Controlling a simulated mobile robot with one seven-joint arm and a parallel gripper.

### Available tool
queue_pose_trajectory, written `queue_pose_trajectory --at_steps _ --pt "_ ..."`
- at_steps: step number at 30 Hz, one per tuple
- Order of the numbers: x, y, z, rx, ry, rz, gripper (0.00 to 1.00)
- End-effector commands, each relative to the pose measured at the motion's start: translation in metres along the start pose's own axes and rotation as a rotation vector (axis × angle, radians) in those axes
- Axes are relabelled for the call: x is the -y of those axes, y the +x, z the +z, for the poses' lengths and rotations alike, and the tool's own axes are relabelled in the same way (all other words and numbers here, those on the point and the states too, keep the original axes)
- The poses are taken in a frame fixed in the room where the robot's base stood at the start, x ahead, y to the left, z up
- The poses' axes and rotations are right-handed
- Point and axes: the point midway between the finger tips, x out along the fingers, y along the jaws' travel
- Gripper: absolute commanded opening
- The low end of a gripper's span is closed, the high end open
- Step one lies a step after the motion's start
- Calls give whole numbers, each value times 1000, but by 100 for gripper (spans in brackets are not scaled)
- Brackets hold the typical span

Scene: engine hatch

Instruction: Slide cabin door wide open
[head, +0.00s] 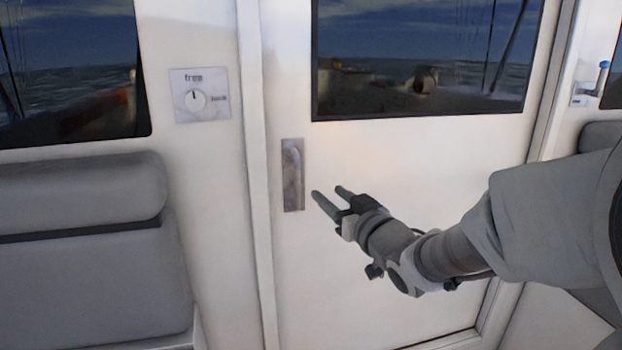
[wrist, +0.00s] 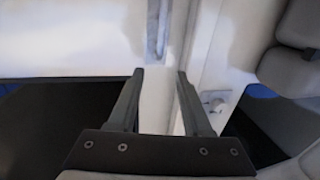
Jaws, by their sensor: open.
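The white cabin door (head: 400,230) stands in its frame, with a dark window (head: 420,60) in its upper part. A recessed metal handle plate (head: 293,175) is upright near the door's left edge. The handle also shows in the wrist view (wrist: 160,25), beyond the fingertips near the top. My gripper (head: 328,193) is to the right of the handle in the head view, apart from it. In the wrist view my gripper (wrist: 160,75) has its two fingers spread with nothing between them. Whether the door is fully closed is hard to tell.
A wall plate with a round knob (head: 196,99) is left of the door; it reads "free" and a second blurred word. A grey padded seat (head: 85,240) stands at left. A blue-topped lever (head: 603,75) is on the right wall.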

Motion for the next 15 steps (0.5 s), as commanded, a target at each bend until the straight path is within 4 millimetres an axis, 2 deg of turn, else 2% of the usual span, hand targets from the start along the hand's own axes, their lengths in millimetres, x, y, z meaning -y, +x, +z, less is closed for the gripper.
queue_pose_trajectory --at_steps 5,15 --pt "0 17 1 -3 1 -3 50" --pt "1 83 1 -3 1 -3 50"
